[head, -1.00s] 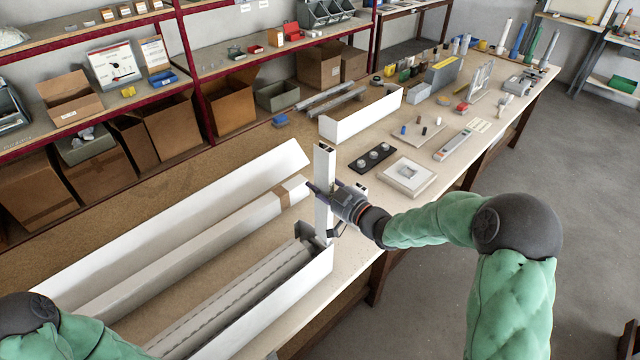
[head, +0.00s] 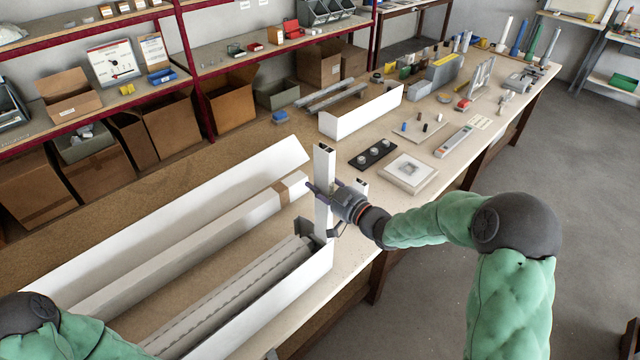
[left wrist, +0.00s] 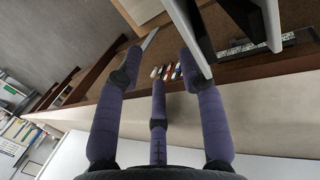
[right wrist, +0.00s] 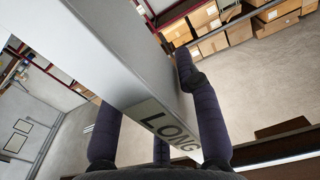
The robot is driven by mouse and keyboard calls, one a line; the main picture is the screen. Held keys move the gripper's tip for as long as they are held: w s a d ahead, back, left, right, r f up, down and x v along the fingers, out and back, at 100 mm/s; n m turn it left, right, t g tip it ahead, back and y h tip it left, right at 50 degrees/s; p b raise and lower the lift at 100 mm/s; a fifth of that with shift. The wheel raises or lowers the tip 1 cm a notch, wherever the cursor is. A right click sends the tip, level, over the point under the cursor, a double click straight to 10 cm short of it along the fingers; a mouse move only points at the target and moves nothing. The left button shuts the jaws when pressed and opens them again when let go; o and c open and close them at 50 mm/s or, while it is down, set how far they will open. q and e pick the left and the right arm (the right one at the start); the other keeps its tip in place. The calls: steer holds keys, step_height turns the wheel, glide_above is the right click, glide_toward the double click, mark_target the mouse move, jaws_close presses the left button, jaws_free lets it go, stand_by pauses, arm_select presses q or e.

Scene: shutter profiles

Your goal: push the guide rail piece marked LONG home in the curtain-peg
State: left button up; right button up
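The guide rail piece marked LONG (head: 323,172) is a pale, hollow upright profile in the head view. It stands at the near right end of the long white box (head: 285,304). In the right wrist view its LONG label (right wrist: 167,124) faces the camera. My right gripper (head: 330,204) is shut around the rail, with fingers on both sides. The grey slatted curtain (head: 235,293) lies in the box. The rail's foot meets the box end, where the peg is hidden, so I cannot tell how deep it sits. My left gripper (left wrist: 158,80) is open and empty in its wrist view.
A long white cover (head: 170,225) and a white bar with a brown band (head: 200,245) lie left of the box. A black knob plate (head: 373,155) and white square block (head: 405,173) lie beyond.

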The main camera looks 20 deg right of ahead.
steer(key=shift+o, duration=1.3)
steer(key=v, duration=0.8)
